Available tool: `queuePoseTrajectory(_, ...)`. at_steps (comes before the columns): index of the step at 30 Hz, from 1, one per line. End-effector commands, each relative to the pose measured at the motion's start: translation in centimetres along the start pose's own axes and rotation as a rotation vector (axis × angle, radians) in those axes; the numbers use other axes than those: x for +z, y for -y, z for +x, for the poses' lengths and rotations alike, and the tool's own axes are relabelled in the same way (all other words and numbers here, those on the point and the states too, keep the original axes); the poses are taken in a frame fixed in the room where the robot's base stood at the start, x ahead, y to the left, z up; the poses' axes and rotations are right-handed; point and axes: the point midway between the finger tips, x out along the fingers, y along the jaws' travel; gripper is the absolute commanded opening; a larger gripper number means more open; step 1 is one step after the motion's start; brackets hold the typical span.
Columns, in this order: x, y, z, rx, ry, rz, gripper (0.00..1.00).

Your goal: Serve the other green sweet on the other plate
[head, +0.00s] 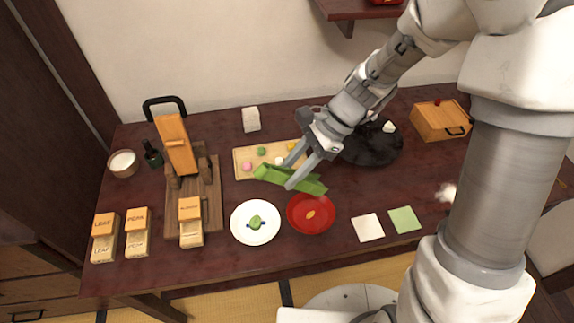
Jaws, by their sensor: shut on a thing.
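My gripper (290,175) is shut on a long green tool that looks like tongs (309,184). The tool is held over the front right part of a wooden tray (240,170) and reaches toward the red plate. A green sweet (262,152) sits on the tray, just behind the tool's left end. Another green sweet (256,222) lies on the white plate (240,234), with small dark blue bits beside it. The red plate (301,226) carries a small orange leaf-like piece (311,214). I cannot tell whether the tool's tips hold anything.
Pink (247,166), white and yellow sweets share the tray. A dark round pan (384,157) stands right, partly behind my arm. A wooden press (178,145) and labelled boxes (137,228) stand left. A white square (368,227) and a green square (404,220) lie at front right.

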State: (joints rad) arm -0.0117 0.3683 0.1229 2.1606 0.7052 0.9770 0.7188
Motion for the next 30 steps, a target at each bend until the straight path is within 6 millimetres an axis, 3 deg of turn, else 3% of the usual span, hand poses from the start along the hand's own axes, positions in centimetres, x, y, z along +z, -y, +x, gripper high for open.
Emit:
queuePoseTrajectory(20,-0.3,-0.5,0.2,-0.003,-0.001,0.004,0.0)
queuePoseTrajectory(30,-1.9,-0.5,2.4,-0.003,-0.001,0.004,0.0)
